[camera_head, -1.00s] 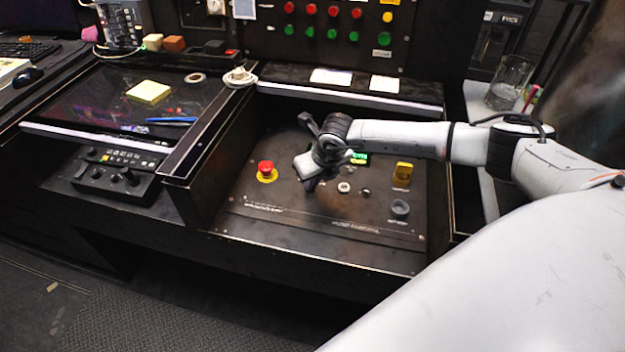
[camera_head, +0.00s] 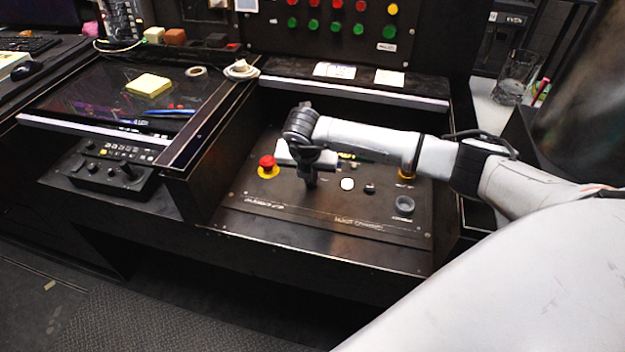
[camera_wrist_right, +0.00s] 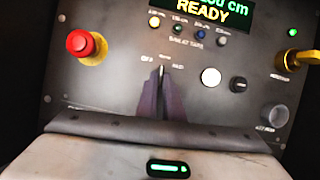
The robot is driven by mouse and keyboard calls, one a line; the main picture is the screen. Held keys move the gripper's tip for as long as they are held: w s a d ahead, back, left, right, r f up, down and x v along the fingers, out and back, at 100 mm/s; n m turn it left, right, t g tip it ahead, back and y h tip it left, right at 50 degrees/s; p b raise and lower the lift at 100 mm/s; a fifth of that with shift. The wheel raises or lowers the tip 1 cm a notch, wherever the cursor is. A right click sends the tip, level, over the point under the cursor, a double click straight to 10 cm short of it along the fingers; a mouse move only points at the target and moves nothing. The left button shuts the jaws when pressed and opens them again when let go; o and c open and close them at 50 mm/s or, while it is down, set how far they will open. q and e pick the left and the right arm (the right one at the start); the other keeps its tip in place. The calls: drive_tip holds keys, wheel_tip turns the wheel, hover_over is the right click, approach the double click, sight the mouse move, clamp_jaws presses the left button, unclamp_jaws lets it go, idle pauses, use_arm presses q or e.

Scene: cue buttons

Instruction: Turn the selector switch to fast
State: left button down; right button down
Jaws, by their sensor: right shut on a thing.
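The selector switch (camera_wrist_right: 161,70) is on the dark sloping control panel (camera_head: 260,218). Only the tip of its pale pointer shows in the right wrist view, pointing about straight up between small labels on the left and right, too blurred to read surely. My right gripper (camera_wrist_right: 160,95) is shut on the switch, its dark fingers on either side and hiding most of it. In the head view my right gripper (camera_head: 311,182) reaches down to the panel, and the switch is hidden behind it. My left gripper is not in view.
A red mushroom button (camera_wrist_right: 86,44) on a yellow base is left of the switch. A white button (camera_wrist_right: 210,77), a black knob (camera_wrist_right: 238,85), a yellow handle (camera_wrist_right: 297,59) and a grey round knob (camera_wrist_right: 275,116) are to the right. A green display (camera_wrist_right: 208,12) reads READY.

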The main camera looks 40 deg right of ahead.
drive_tip(key=shift+w+a+f+m+h+b, duration=0.15)
drive_tip(key=shift+m+h+b, duration=0.3)
drive_tip(key=shift+m, duration=0.55)
drive_tip(key=m+g+b, duration=0.1)
drive_tip(key=m, duration=0.1)
drive_tip(key=shift+w+m+b, duration=0.15)
drive_tip(key=shift+m+b, duration=0.2)
drive_tip(key=shift+m, duration=0.05)
drive_tip(key=shift+w+a+m+g+b, duration=0.1)
drive_tip(key=shift+m+g+b, duration=0.45)
drive_tip(key=shift+m, duration=0.25)
drive_tip(key=shift+w+m+g+h+b, duration=0.1)
drive_tip(key=shift+m+g+h+b, duration=0.25)
drive_tip(key=shift+m, duration=0.45)
drive_tip(key=shift+w+m+g+b, duration=0.1)
drive_tip(key=shift+m+g+b, duration=0.25)
drive_tip(key=shift+m, duration=0.55)
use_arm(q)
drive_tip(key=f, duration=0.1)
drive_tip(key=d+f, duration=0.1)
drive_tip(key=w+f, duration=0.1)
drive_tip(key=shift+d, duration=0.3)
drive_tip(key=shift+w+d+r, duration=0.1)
use_arm(e)
drive_tip(key=shift+r+m, duration=0.2)
drive_tip(key=shift+m, duration=0.1)
